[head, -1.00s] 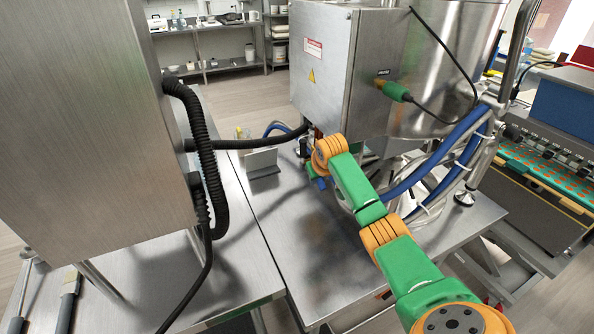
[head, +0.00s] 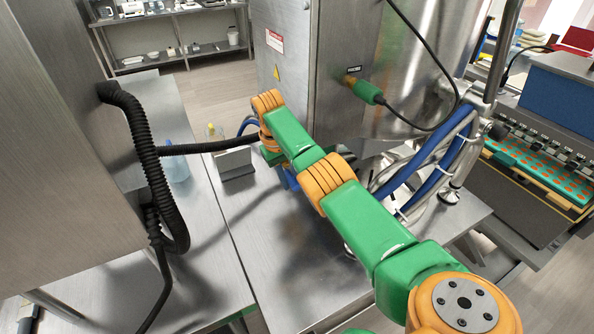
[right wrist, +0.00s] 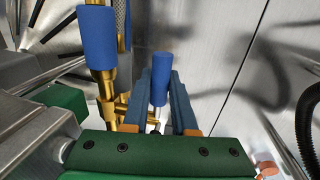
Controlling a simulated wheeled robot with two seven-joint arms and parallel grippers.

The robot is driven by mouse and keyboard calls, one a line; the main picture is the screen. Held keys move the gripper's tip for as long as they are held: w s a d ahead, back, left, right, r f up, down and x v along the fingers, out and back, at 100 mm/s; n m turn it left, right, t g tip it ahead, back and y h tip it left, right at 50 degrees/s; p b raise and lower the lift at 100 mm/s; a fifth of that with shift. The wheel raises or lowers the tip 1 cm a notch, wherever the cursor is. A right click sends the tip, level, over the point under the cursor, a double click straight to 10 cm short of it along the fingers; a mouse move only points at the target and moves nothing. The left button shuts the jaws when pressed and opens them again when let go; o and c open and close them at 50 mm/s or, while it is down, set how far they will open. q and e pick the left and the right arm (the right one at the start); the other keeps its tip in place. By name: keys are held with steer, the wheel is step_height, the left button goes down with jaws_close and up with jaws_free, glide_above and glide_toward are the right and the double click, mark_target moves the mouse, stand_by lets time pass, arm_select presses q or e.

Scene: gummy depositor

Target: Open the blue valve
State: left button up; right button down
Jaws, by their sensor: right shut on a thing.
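The right wrist view shows a blue valve handle (right wrist: 160,82), a short cylinder, between the two blue-grey fingers of my right gripper (right wrist: 162,92). The gripper is shut on this handle. To its left, a second blue cylindrical handle (right wrist: 97,48) stands on brass pipework (right wrist: 106,92), apart from the fingers. In the head view my right arm (head: 335,190) reaches to the steel machine's lower left corner. The right gripper is mostly hidden there behind my arm, with only a bit of blue showing. My left gripper is in neither view.
A steel control box (head: 285,60) stands close beside my right wrist. A black corrugated hose (head: 150,155) runs along the left cabinet. A small metal plate (head: 235,165) stands on the table, near a clear bottle (head: 177,163). Blue hoses (head: 430,170) hang at right. The front tabletop (head: 290,255) is clear.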

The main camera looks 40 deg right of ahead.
mark_target(289, 176)
steer(key=shift+f, duration=0.1)
stand_by(0.3)
steer(key=c, duration=0.7)
jaws_free()
steer(key=shift+w+r+b, duration=0.1)
steer(key=shift+r+b, duration=0.2)
steer(key=shift+r, duration=0.1)
steer(key=r, duration=0.3)
steer(key=shift+w+a+r+b, duration=0.1)
steer(key=shift+a+r+b, duration=0.25)
steer(key=shift+a+r, duration=0.05)
steer(key=shift+a+r+p, duration=0.15)
steer(key=shift+r+p, duration=0.4)
steer(key=shift+r, duration=0.3)
steer(key=shift+a+r, duration=0.1)
steer(key=shift+r, duration=0.25)
